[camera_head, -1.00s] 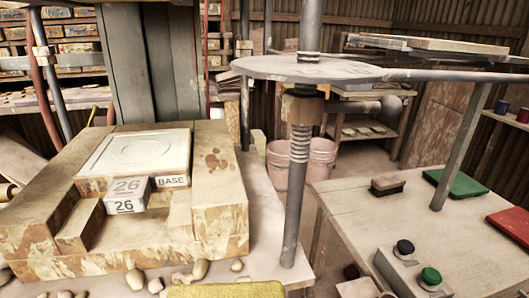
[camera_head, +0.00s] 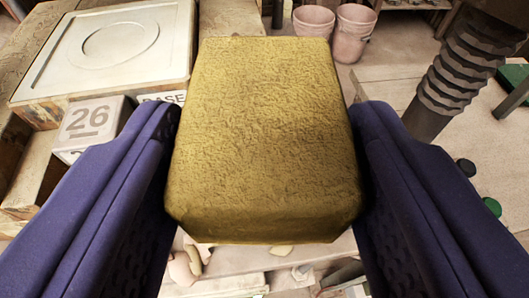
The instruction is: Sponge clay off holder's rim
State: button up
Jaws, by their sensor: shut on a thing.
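My gripper (camera_head: 270,112) has two dark blue fingers shut on the sides of a yellow, rough-textured sponge (camera_head: 265,150). The sponge is held up close to the camera and fills the middle of the view. The wooden holder (camera_head: 18,165) is at the left, behind my left finger. A grey block (camera_head: 95,125) marked "26" sits in front of the plate. The sponge and left finger hide the holder's right side; I cannot make out clay there.
A dark threaded post (camera_head: 460,75) stands at the right. Two pinkish buckets (camera_head: 355,32) are at the back. A pale bench (camera_head: 470,145) with dark and green knobs is at the right. Several small pale lumps lie below the sponge.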

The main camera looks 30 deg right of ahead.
aim_at(239, 49)
jog(key=w+d, duration=0.1)
jog(key=w, duration=0.1)
jog(key=w+d, duration=0.1)
jog(key=w, duration=0.3)
jog(key=shift+w+d+f, duration=0.15)
jog(key=shift+w+d, duration=0.1)
jog(key=shift+d, duration=0.15)
jog(key=shift+f+b, duration=0.5)
jog(key=shift+f, duration=0.2)
jog(key=shift+s+f+b, duration=0.1)
jog(key=shift+f+b, duration=0.3)
jog(key=shift+a+f+b, duration=0.1)
jog(key=shift+f+b, duration=0.3)
jog(key=shift+b, duration=0.1)
jog(key=shift+w+d+r, duration=0.1)
jog(key=shift+w+d, duration=0.2)
jog(key=shift+w, duration=0.25)
jog(key=shift+w+d+b, duration=0.2)
jog(key=shift+w+b, duration=0.2)
jog(key=shift+w, duration=0.1)
